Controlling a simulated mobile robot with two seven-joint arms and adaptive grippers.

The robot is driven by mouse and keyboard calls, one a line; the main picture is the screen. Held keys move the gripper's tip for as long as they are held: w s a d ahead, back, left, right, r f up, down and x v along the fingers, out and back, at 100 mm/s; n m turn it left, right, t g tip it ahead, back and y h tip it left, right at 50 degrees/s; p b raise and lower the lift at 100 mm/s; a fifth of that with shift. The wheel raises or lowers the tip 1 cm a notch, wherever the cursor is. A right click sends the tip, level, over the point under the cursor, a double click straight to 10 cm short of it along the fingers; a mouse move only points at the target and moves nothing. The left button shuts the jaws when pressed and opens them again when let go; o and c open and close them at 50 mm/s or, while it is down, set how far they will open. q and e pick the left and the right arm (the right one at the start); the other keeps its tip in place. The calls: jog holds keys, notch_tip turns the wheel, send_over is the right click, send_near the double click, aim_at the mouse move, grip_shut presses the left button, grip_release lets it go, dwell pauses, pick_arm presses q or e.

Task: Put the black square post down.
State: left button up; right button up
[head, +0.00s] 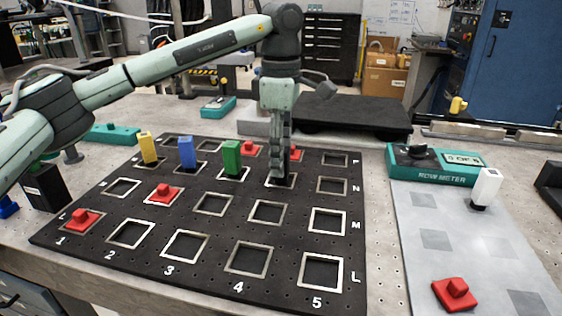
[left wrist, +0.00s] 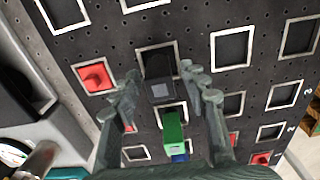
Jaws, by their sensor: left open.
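The black square post (left wrist: 160,90) stands in a white-framed square of the black board (head: 300,235), between the spread fingers of my left gripper (left wrist: 166,88). In the left wrist view a gap shows on each side of it. In the head view my left gripper (head: 281,160) points down over the row N, column 4 square, and its fingers hide most of the post. Yellow (head: 148,148), blue (head: 187,152) and green (head: 231,157) posts stand to the left in the same row. My right gripper is not seen.
Red knobbed pieces sit at row M, column 2 (head: 164,193) and row L, column 1 (head: 81,220). More red shows behind the green post. A grey tray (head: 465,245) at right holds a white post (head: 486,187) and a red piece (head: 456,293). Several front squares are empty.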

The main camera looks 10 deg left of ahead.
pick_arm(q)
notch_tip(320, 180, up, 10)
jog(key=shift+r, duration=0.2)
